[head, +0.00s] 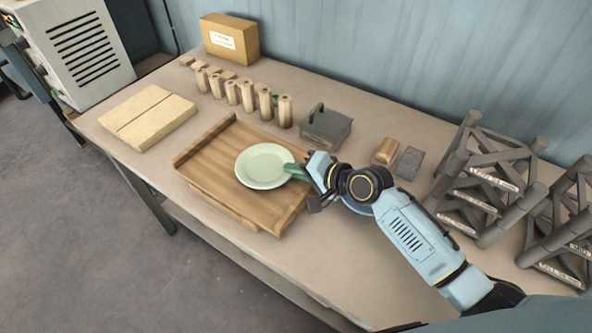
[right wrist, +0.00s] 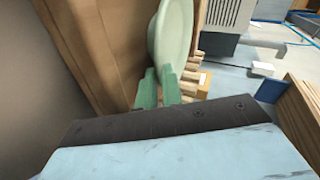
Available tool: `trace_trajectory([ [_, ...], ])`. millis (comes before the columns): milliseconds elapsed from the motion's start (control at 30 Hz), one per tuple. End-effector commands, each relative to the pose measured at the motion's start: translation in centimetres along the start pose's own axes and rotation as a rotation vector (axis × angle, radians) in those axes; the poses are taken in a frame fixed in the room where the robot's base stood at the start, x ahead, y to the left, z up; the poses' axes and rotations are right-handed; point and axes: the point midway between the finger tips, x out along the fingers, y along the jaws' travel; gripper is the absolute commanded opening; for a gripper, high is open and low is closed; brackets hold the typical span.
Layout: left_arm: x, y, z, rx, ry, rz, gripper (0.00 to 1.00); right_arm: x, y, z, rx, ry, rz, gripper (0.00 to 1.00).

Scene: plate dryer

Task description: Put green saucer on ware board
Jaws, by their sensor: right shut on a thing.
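The pale green saucer (head: 263,166) is over the right half of the wooden ware board (head: 208,160), roughly level. My right gripper (head: 297,170) is shut on its right rim with green fingers. In the right wrist view the saucer (right wrist: 174,38) shows at the green fingertips (right wrist: 158,88), with the brown board (right wrist: 95,45) beside it. I cannot tell whether the saucer touches the board or is slightly above it. My left gripper is not in view.
A bluish round dish (head: 357,206) is partly hidden under my right wrist. Wooden cylinders (head: 247,95) and a dark grey box (head: 326,127) stand behind the board. Pale slabs (head: 148,115) lie left. Dark metal racks (head: 484,185) stand right. The board's left half is bare.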

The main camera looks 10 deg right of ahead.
Motion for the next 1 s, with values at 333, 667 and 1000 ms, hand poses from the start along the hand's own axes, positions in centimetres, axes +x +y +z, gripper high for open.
trace_trajectory([
  [333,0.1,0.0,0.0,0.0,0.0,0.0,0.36,0.1,0.1,0.0,0.0,0.0,0.0,0.17],
  [667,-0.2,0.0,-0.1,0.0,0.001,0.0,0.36,-0.9,-0.1,-0.1,0.0,0.0,0.001,0.17],
  [1000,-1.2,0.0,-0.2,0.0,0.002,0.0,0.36,-7.8,0.0,0.0,-0.001,-0.001,0.003,0.17],
])
